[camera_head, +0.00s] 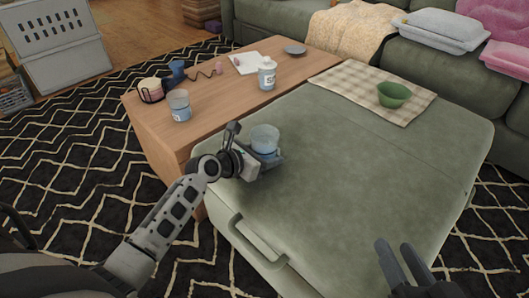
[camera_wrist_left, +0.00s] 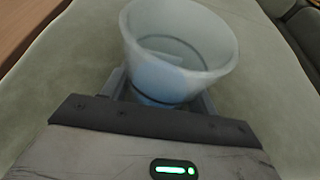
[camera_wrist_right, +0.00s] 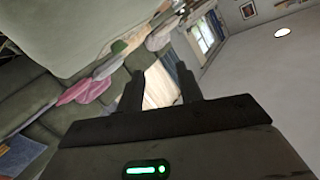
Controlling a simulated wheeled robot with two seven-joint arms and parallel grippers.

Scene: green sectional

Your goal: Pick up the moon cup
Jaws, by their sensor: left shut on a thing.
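A translucent blue-white cup (camera_head: 265,138) stands upright between the fingers of my left gripper (camera_head: 267,158), over the green ottoman (camera_head: 340,190) near its left edge. In the left wrist view the cup (camera_wrist_left: 180,55) looks open-topped, with a blue patch on its side, and the fingers are shut around its lower part. I cannot tell whether its base touches the ottoman. A moon mark is not clear. A similar cup (camera_head: 179,105) stands on the wooden table (camera_head: 215,105). My right gripper (camera_head: 402,262) is open and empty over the ottoman's front right side; its fingers (camera_wrist_right: 160,90) are apart.
A green bowl (camera_head: 394,94) sits on a checked cloth (camera_head: 350,85) on the ottoman. The ottoman's middle is clear.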

